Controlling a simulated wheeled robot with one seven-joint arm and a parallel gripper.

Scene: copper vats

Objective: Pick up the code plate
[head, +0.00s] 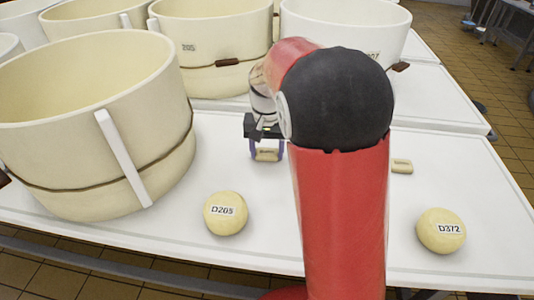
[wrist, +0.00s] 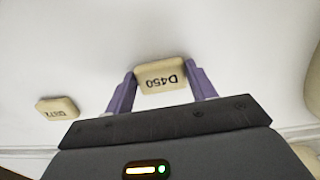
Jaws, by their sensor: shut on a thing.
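A small cream code plate marked D450 (wrist: 161,75) sits between the two purple fingers of my gripper (wrist: 160,70) in the wrist view. The fingers are shut on its two sides. In the head view my gripper (head: 267,150) is beyond my arm, low over the white table, with the code plate (head: 267,155) between its fingers. I cannot tell whether the plate touches the table. A second small cream plate (wrist: 57,108) lies apart to the left in the wrist view, its marking hard to read. A small plate also shows right of my arm in the head view (head: 401,166).
The white table (head: 150,235) carries a large cream vat (head: 90,120) at left. Round cream pieces marked D205 (head: 226,213) and D372 (head: 441,231) lie near the front edge. More vats (head: 215,40) stand behind. My red arm hides the table's middle.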

